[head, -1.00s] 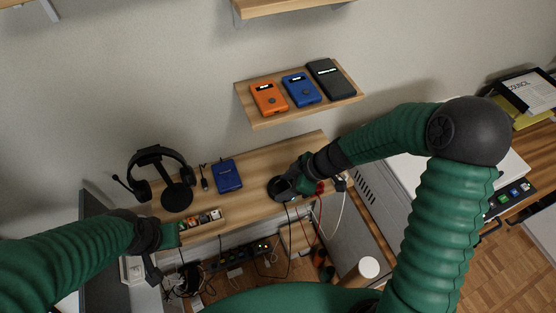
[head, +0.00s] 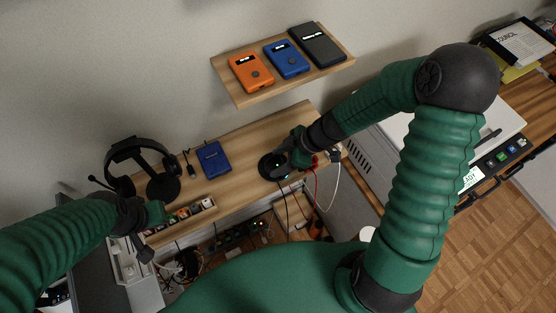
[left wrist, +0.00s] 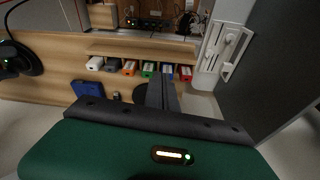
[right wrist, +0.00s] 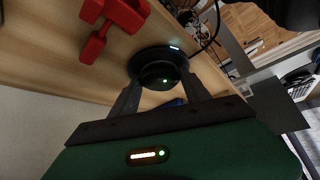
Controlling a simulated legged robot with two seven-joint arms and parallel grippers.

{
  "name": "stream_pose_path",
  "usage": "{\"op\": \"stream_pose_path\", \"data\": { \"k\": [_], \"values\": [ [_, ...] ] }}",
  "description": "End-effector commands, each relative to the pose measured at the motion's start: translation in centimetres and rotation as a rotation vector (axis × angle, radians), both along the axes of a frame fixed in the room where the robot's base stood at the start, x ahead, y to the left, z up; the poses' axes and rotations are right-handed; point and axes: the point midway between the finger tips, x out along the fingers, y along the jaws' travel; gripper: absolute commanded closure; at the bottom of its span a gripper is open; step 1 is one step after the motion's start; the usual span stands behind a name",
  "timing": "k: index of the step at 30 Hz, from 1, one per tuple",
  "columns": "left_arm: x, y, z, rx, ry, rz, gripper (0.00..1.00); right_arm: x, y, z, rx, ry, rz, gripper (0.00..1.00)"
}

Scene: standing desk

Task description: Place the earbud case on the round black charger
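The round black charger (head: 268,168) lies on the wooden desk shelf, with a cable at it. In the right wrist view it is a dark disc (right wrist: 150,56) with a small light on its rim. A dark earbud case (right wrist: 160,78) with a green light appears to rest on the charger; its outline blends into the black. My right gripper (right wrist: 162,82) has its fingers spread on either side of the case, apparently clear of it; it also shows beside the charger in the head view (head: 288,160). My left gripper (left wrist: 162,82) is shut and empty, above the shelf near the small-parts tray.
A blue drive (head: 214,160) and a headset on a stand (head: 160,182) are left of the charger. A red object (right wrist: 115,22) lies close to my right gripper. A tray of small blocks (head: 190,214) is at the shelf's front edge. An upper shelf (head: 240,97) holds three devices.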

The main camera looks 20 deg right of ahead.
Motion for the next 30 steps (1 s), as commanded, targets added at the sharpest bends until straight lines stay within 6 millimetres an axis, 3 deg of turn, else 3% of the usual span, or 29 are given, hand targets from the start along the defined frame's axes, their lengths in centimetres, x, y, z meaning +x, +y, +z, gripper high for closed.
{"op": "stream_pose_path", "data": {
  "k": [3,10,21,26,30],
  "values": [
    [0.0,0.0,0.0,0.000,0.000,0.000,1.00,0.0,-0.4,-0.3,-0.011,0.003,-0.007,0.25],
    [0.0,0.0,0.9,0.000,-0.001,0.001,1.00,-0.2,-0.6,0.7,-0.009,0.004,-0.007,0.25],
    [0.0,0.0,1.4,0.000,0.000,0.000,1.00,-2.4,-5.1,8.5,-0.010,-0.001,-0.008,0.25],
    [0.0,0.0,1.5,0.000,0.000,0.000,1.00,-2.8,-6.0,10.1,-0.009,0.004,-0.007,0.25],
    [0.0,0.0,1.5,0.000,0.000,0.000,1.00,-4.1,-5.6,9.6,-0.045,0.096,-0.082,0.25]
  ]
}}
